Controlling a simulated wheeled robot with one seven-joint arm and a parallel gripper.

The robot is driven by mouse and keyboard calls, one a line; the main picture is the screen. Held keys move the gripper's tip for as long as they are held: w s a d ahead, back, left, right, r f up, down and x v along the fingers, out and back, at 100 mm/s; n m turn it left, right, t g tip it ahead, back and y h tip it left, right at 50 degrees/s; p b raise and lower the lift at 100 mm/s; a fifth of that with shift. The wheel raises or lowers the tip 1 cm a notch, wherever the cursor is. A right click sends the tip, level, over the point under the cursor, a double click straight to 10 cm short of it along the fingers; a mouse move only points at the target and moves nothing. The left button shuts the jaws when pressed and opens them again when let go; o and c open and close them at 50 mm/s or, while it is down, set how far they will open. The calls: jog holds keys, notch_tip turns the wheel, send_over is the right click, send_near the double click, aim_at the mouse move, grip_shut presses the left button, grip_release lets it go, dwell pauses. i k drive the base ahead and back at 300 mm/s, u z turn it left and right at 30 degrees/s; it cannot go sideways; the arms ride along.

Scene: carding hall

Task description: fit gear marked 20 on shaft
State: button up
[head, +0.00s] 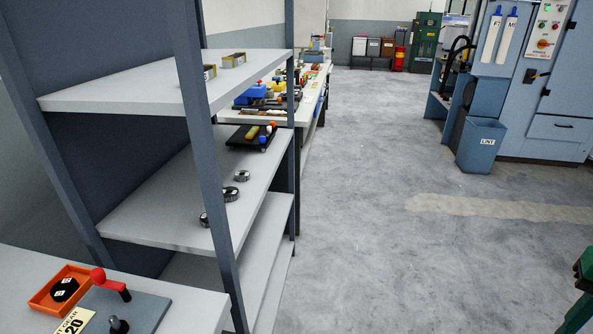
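An orange tray (40,303) sits on the pale bench at the lower left. Black discs with white marks lie in it; the marks are too small to read. Next to it is a grey plate (150,308) carrying a red-knobbed lever (99,276) and a dark upright stub (118,325), which looks like the shaft. I see no gear on the stub, but the frame edge cuts it off. A cream card (74,322) reads "GEAR" and "20", partly cut off. Metal ring-like parts (243,176) lie on the middle shelf. My gripper is not in view.
A grey shelf rack (205,160) stands beside the bench, its post rising close to the bench's right end. A cluttered workbench (316,90) lies beyond. A blue bin (481,145) and machine are at right. The floor (370,230) between is clear. A green object (580,290) shows at the right edge.

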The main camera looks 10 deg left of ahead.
aim_at(243, 175)
jog(key=z, duration=1.3)
jog(key=i, duration=2.25)
jog(key=u, duration=3.15)
jog(key=i, duration=0.6)
